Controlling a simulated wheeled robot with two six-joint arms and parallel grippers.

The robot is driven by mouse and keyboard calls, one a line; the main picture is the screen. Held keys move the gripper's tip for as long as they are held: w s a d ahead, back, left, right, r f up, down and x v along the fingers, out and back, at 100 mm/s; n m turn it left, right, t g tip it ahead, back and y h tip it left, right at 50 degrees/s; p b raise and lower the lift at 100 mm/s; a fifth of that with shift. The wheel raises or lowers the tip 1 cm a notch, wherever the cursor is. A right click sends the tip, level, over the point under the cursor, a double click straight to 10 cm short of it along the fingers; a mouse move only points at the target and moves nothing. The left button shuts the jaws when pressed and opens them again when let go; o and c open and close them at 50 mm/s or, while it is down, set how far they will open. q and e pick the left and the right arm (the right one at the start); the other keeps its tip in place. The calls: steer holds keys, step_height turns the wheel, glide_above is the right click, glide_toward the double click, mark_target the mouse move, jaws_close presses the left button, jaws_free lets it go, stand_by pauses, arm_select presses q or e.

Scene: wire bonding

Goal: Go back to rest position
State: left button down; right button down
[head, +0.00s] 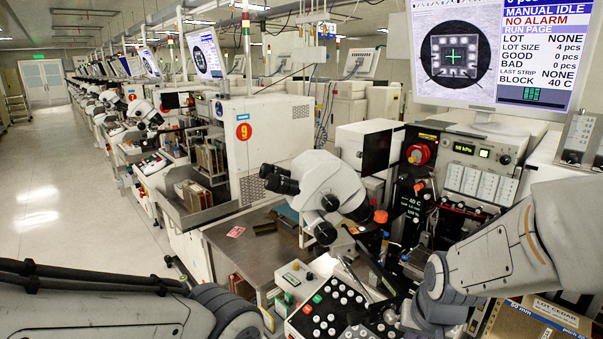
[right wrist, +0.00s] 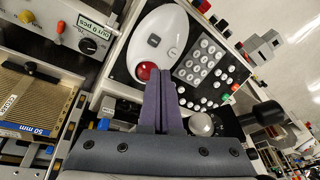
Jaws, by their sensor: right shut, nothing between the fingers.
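In the right wrist view, my right gripper (right wrist: 160,73) is shut, with its two dark fingers together and nothing between them. The fingertips are over the machine's control panel, beside a white device with a red ball (right wrist: 147,71). I cannot tell whether they touch it. In the head view my right arm (head: 490,250) comes in from the right and bends down beside the bonding machine; its gripper is not clearly seen there. My left arm (head: 100,305) crosses the lower left corner, and its gripper is out of view.
A microscope (head: 325,190) stands over the machine, left of my right arm. A black button panel (head: 325,312) is at the bottom centre. A keypad (right wrist: 205,70) and a ribbed magazine (right wrist: 30,100) flank the right gripper. The aisle floor (head: 60,200) at left is clear.

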steer(key=s+a+f+n, duration=0.1)
steer(key=n, duration=0.1)
steer(key=s+a+f+n, duration=0.1)
steer(key=a+f+n, duration=0.1)
steer(key=shift+s+g, duration=0.35)
steer(key=shift+g, duration=0.05)
steer(key=s+a+r+n+g, duration=0.1)
steer(key=s+a+r+n, duration=0.2)
steer(key=s+a, duration=0.3)
steer(key=s+a+r+n+g+y, duration=0.1)
steer(key=s+a+r+n, duration=0.2)
steer(key=s+a, duration=0.4)
steer(key=shift+s+n+g, duration=0.2)
steer(key=shift+n+g, duration=0.1)
steer(key=shift+n, duration=0.2)
